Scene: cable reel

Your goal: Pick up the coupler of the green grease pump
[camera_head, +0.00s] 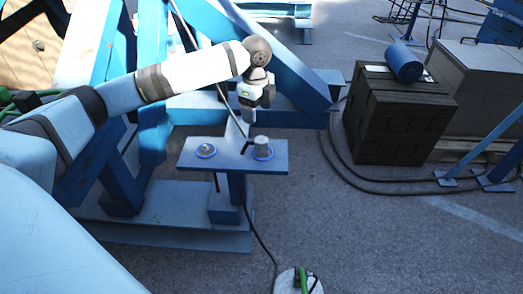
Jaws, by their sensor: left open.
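A blue stand with a flat plate top (232,168) is in the middle of the head view. On its right end stands a grey-white cylindrical fitting (263,149) with a small dark piece beside it, possibly the coupler; I cannot tell for sure. A flat round blue-and-white fitting (206,151) is on the left end. A green and white item (299,281), probably the grease pump, is cut off at the bottom edge. A black hose runs up from it to the stand. My left gripper (251,118) is open and points down just above the right fitting. My right gripper is out of view.
Large blue steel beams (290,75) rise close behind my left arm. A dark crate (398,115) with a blue roll (404,62) on top stands to the right. Black cables (340,165) lie on the ground beside it. The ground at lower right is clear.

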